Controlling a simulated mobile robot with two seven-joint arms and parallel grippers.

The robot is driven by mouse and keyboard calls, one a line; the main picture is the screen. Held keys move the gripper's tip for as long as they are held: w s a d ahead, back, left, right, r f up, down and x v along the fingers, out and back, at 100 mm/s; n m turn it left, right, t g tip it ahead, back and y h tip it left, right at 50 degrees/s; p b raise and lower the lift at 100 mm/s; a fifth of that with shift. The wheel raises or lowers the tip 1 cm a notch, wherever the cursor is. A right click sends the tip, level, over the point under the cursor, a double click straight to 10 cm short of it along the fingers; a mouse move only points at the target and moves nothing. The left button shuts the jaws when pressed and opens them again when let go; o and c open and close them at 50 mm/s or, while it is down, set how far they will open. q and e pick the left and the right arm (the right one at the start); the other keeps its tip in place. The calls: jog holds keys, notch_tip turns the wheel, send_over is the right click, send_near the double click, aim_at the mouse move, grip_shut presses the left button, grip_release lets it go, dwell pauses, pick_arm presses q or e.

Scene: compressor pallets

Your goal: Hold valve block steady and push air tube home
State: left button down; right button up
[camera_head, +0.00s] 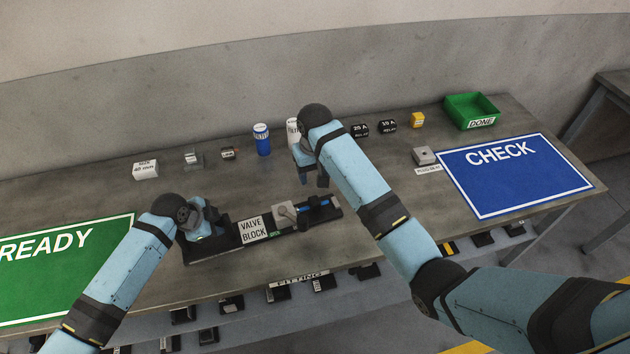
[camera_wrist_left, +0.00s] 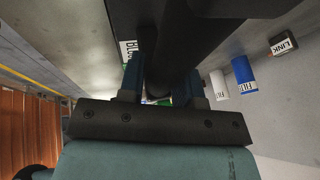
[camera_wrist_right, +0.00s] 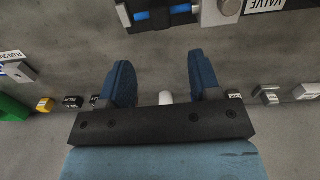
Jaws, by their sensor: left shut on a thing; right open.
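The valve block (camera_head: 252,229) lies near the front of the table on a long black base, with a white label and a grey metal part with a knob. The blue air tube (camera_head: 315,205) lies along the right end of the base; it also shows in the right wrist view (camera_wrist_right: 155,15). I cannot tell how deep it sits. My left gripper (camera_head: 208,226) is shut on the left end of the valve block assembly; its grip is partly hidden. My right gripper (camera_head: 312,180) is open and empty, just behind the tube and apart from it.
A green READY mat (camera_head: 60,265) lies left and a blue CHECK mat (camera_head: 515,175) right. A green DONE bin (camera_head: 472,110) stands at the back right. A blue can (camera_head: 262,139), a white box (camera_head: 146,169) and relays (camera_head: 360,129) line the back.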

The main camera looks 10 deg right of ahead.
aim_at(315, 201)
jog(key=shift+r, duration=0.15)
notch_tip(315, 201, down, 12)
jog(key=shift+r, duration=0.15)
dwell(0.7)
